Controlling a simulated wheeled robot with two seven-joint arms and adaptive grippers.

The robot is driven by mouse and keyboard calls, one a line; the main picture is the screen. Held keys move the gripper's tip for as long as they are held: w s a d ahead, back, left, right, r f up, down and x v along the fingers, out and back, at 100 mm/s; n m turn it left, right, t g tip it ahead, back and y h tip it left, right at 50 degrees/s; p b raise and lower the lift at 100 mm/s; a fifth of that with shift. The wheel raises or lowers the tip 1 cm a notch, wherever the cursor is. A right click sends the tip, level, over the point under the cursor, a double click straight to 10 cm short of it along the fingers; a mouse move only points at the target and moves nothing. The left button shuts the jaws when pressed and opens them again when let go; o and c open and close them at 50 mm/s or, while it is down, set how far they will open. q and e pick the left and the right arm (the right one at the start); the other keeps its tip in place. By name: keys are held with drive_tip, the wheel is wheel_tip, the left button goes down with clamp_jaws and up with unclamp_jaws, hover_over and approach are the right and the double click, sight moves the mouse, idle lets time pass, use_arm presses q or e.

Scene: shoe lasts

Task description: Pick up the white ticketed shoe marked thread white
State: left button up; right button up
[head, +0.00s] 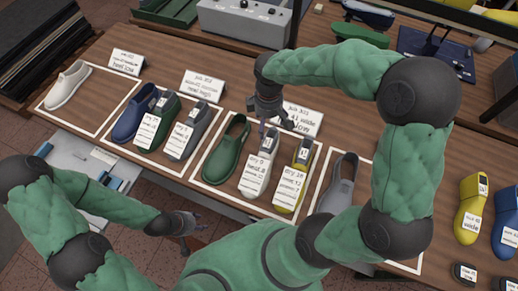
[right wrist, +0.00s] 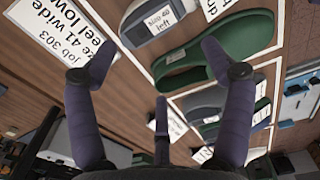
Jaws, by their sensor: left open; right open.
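A white ticketed shoe (head: 270,143) lies in the third outlined bay on the bench, between a green clog (head: 226,148) and a yellow ticketed shoe (head: 303,155). Its ticket (head: 255,176) is too small to read fully; I cannot make out a thread marking. My right gripper (head: 274,122) is open and empty above the far end of this bay, close to the white shoe. In the right wrist view a pale ticketed shoe (right wrist: 138,28) lies beyond the open fingers, with the green clog (right wrist: 228,48) beside it. My left gripper (head: 192,222) is open and empty, low in front of the bench.
A sign card (head: 300,120) stands behind the bay, near my right gripper. Blue, green and grey ticketed shoes (head: 185,135) fill the bay to the left. A plain white shoe (head: 68,85) lies far left, and a grey shoe (head: 340,180) lies to the right.

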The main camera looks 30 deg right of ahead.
sight(267, 144)
drive_tip(key=f, duration=0.3)
drive_tip(key=shift+s+f, duration=0.3)
drive_tip(key=shift+f, duration=0.1)
drive_tip(key=shift+w+f+b, duration=0.15)
drive_tip(key=shift+f+b, duration=0.1)
drive_tip(key=shift+b, duration=0.05)
drive_tip(key=f, duration=0.2)
drive_tip(key=s+f+b, duration=0.1)
drive_tip(key=f, duration=0.1)
drive_tip(key=shift+a+f, duration=0.1)
drive_tip(key=shift+f, duration=0.55)
clamp_jaws()
